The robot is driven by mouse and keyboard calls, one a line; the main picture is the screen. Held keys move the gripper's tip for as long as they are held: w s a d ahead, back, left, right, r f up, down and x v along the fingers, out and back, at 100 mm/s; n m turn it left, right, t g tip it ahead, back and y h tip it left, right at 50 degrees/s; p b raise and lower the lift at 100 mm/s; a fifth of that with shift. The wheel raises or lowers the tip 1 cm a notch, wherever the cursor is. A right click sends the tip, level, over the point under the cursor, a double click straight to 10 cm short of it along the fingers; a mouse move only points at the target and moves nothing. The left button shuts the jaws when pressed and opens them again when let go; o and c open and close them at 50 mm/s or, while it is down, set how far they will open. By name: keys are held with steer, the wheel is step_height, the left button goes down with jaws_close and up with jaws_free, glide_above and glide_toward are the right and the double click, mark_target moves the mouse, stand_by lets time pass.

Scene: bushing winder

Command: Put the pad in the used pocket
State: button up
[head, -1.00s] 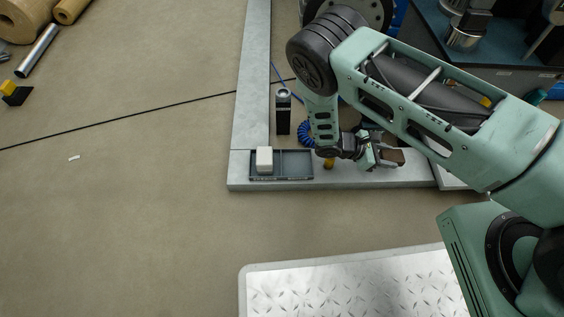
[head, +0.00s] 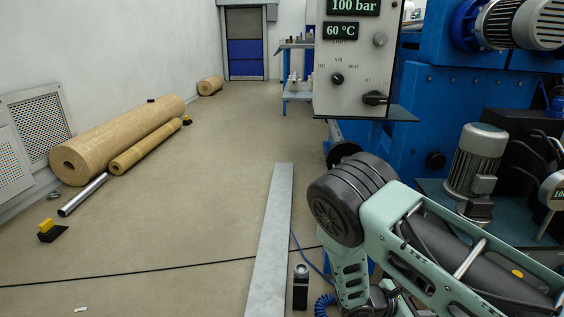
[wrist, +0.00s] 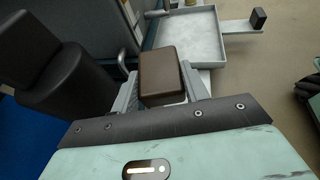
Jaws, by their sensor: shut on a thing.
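The brown pad (wrist: 163,75) is a block with rounded edges, seen in the wrist view. My gripper (wrist: 164,92) is shut on it, with one grey finger on each side. In the head view my arm hides or runs past the lower edge, and neither the gripper nor the pad shows there. The two-pocket tray with the used pocket is not in the current head view, and I cannot make it out in the wrist view.
A shallow pale tray (wrist: 205,45) lies beyond the pad, with a small dark block (wrist: 258,18) to its right. A black post (head: 301,287) stands beside the pale floor beam (head: 270,240). A control panel (head: 355,65) hangs above.

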step_height(320, 180, up, 56)
steer(key=w+a+n+t+y+p, duration=0.2)
steer(key=n+t+y+p, duration=0.5)
steer(key=p, duration=3.9)
steer(key=shift+a+f+n+t, duration=0.2)
steer(key=shift+a+n+t, duration=0.15)
steer(key=shift+n+t, duration=1.15)
steer(key=shift+n, duration=0.3)
